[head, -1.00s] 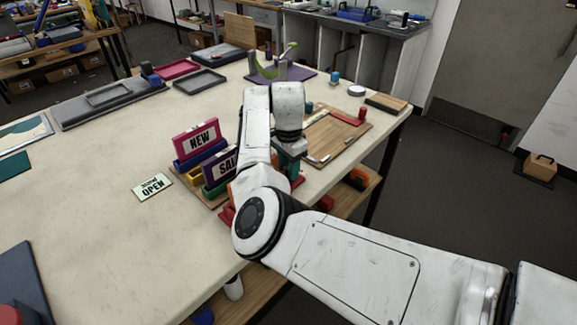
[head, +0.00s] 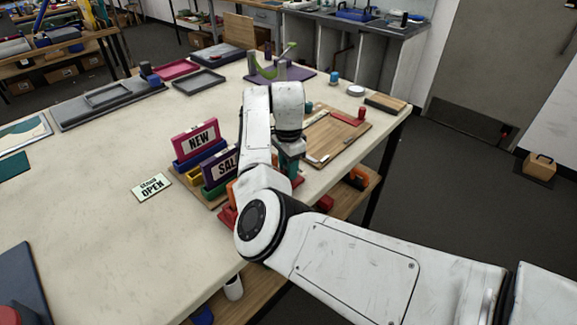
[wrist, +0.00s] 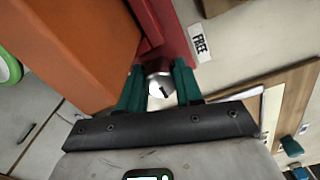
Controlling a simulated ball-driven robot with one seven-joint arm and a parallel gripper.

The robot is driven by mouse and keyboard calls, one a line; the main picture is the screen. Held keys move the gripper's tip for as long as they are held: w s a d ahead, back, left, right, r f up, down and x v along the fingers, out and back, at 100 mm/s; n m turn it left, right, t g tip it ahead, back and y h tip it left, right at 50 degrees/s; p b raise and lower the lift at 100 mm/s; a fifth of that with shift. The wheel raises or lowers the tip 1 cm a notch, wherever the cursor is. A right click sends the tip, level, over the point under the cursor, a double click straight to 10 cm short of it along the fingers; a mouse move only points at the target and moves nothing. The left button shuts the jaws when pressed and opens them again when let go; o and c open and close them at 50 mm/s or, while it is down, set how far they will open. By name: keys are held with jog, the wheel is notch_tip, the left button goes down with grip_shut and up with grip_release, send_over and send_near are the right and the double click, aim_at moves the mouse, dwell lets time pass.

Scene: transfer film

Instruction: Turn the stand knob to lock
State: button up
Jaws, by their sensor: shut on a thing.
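In the wrist view, a small metal knob (wrist: 160,86) with a pale face and a dark mark sits at the edge of a red stand (wrist: 174,36). The two teal fingers of my gripper (wrist: 158,74) are on either side of the knob, shut on it. A white label reading FREE (wrist: 201,43) lies right of the red part. No lock label can be made out. In the head view, my arm hides the knob and the fingertips; only a teal part of my gripper (head: 289,158) shows, beside the sign rack.
A large orange block (wrist: 66,45) is close left of the fingers in the wrist view. In the head view, NEW (head: 198,141) and SALE (head: 221,168) signs stand left of my arm. A wooden board (head: 335,136) lies beyond.

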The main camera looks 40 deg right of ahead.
jog(key=o, duration=1)
jog(key=shift+a, duration=0.15)
notch_tip(320, 180, up, 11)
jog(key=shift+f+b, duration=0.1)
jog(key=shift+b, duration=0.55)
jog(key=shift+f, duration=0.1)
